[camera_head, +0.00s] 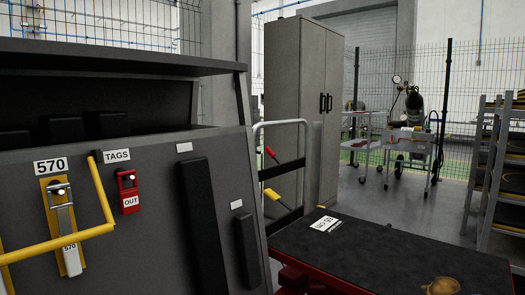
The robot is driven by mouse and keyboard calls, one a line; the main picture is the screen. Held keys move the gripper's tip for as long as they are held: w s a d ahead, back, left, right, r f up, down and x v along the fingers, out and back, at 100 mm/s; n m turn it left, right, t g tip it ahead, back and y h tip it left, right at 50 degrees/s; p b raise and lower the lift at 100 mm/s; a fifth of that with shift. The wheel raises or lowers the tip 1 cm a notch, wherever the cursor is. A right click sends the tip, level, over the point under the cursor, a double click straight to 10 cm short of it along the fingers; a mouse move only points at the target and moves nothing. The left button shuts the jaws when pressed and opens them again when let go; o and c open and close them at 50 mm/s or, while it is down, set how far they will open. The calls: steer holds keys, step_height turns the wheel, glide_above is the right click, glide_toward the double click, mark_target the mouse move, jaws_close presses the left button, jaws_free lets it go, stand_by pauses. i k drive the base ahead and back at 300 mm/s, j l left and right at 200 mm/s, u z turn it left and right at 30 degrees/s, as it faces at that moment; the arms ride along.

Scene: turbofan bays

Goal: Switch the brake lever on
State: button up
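Two lever-like handles show on the upright frame of a cart in the middle of the view. One has a red grip (270,153) and points up and left. The other has a yellow grip (272,195) lower down and also points up and left. No readable label shows which is the brake lever. The cart's grey tubular push handle (281,123) rises around them. Its lower part is hidden behind the grey cabinet panel. My gripper is not in view.
The grey panel (150,195) fills the left, with a yellow rail (60,243) and a red OUT tag (129,192). The cart's dark deck (400,255) with red edge spans the lower right. A tall locker (296,90) stands behind. Open floor (400,200) lies beyond.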

mark_target(268, 150)
steer(key=i+l+u, duration=0.1)
steer(key=i+l, duration=0.2)
steer(key=i+l+u, duration=0.1)
steer(key=i+l, duration=0.2)
steer(key=l, duration=0.2)
steer(key=i+l, duration=0.25)
steer(key=l, duration=0.2)
steer(key=u, duration=0.05)
